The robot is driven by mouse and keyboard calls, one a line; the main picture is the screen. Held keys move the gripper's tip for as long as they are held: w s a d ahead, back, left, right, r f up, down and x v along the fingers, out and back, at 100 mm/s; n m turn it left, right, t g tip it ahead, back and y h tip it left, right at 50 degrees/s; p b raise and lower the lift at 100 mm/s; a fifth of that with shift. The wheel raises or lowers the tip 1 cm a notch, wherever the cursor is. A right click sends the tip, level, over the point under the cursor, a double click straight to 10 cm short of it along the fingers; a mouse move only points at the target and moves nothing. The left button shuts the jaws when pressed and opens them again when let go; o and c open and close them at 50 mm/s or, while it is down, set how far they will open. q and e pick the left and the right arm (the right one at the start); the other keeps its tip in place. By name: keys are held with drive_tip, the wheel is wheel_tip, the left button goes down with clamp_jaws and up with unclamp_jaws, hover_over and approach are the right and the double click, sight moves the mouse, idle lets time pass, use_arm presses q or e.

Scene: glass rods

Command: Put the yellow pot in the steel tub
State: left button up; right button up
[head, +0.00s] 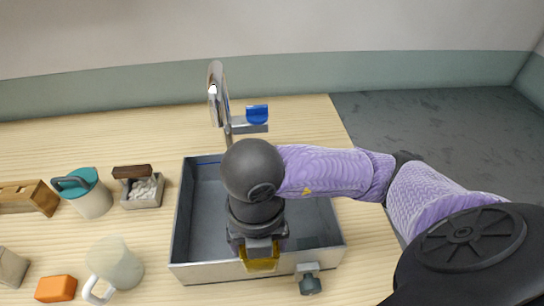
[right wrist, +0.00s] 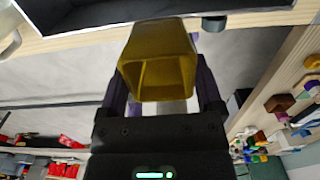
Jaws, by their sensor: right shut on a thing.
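The steel tub (head: 208,273) is a grey rectangular basin in the middle of the table. My right arm reaches in from the right over it. My right gripper (head: 258,247) points towards the tub's front wall and is shut on the yellow pot (head: 259,264). In the right wrist view the yellow pot (right wrist: 158,62) sits between the two fingers, its open mouth facing the camera. In the head view the pot overlaps the front wall; its exact height is hard to tell. My arm hides the tub's middle. My left gripper is not in view.
A faucet-like metal stand with a blue piece (head: 257,114) rises behind the tub. At left stand a teal-lidded jar (head: 93,199), a box of white pebbles (head: 143,192), a pale mug (head: 119,266) and an orange block (head: 56,289).

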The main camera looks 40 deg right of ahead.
drive_tip(key=w+d+b, duration=0.1)
drive_tip(key=w+d, duration=0.3)
drive_tip(key=w, duration=0.4)
drive_tip(key=w+d+b, duration=0.1)
drive_tip(key=w+d, duration=0.4)
drive_tip(key=w, duration=0.2)
wheel_tip(320, 180, down, 12)
drive_tip(key=shift+f+b, duration=0.1)
drive_tip(key=shift+b, duration=1.15)
drive_tip(key=o, duration=1.1)
drive_tip(key=shift+o, duration=0.2)
wheel_tip(320, 180, up, 12)
drive_tip(key=p, duration=0.3)
